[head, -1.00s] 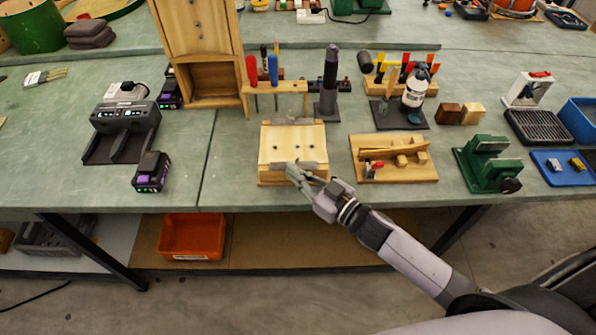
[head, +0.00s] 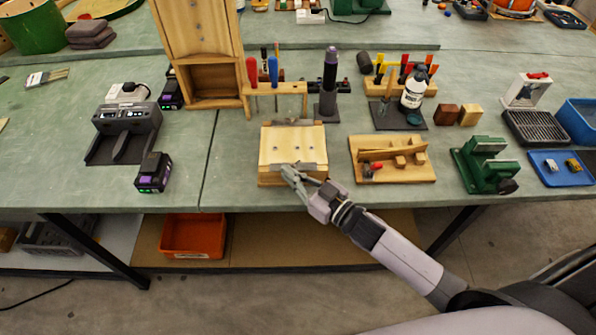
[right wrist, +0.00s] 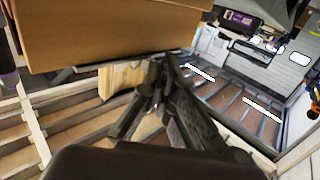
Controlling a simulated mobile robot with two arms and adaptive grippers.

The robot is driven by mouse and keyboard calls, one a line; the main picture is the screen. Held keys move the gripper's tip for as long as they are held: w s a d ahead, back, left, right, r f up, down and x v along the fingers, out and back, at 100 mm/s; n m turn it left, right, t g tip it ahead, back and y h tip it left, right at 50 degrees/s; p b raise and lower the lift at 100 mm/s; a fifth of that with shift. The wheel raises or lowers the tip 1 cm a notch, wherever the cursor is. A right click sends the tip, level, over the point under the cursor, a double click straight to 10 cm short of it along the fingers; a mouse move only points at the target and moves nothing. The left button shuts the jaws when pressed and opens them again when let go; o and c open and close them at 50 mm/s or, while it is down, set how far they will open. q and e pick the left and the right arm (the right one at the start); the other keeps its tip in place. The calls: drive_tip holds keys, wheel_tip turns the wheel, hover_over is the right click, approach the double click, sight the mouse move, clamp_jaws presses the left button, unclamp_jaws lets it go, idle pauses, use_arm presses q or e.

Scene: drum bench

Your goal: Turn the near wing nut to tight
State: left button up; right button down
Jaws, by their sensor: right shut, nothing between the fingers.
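A pale wooden block assembly (head: 291,145) sits near the bench's front edge. A grey metal strip lies along its far edge and another grey metal piece (head: 314,166) along its near edge. The near wing nut is not distinct; my right gripper covers part of that near edge. My right gripper (head: 288,171) is at the front of the block, its fingers together and empty. In the right wrist view the closed fingertips (right wrist: 164,62) are just below a large wooden face (right wrist: 105,30); I cannot tell whether they touch anything. My left gripper is out of view.
A wooden jig (head: 391,160) and a green vise (head: 484,165) stand to the right. A screwdriver rack (head: 290,88) is behind the block. A black battery (head: 153,172) and charger (head: 127,119) are left. Bare bench lies between battery and block.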

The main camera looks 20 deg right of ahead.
drive_tip(key=shift+w+a+p, duration=0.25)
drive_tip(key=shift+a+p, duration=0.1)
drive_tip(key=shift+a, duration=0.05)
idle(0.4)
drive_tip(key=shift+s, duration=0.1)
idle(0.6)
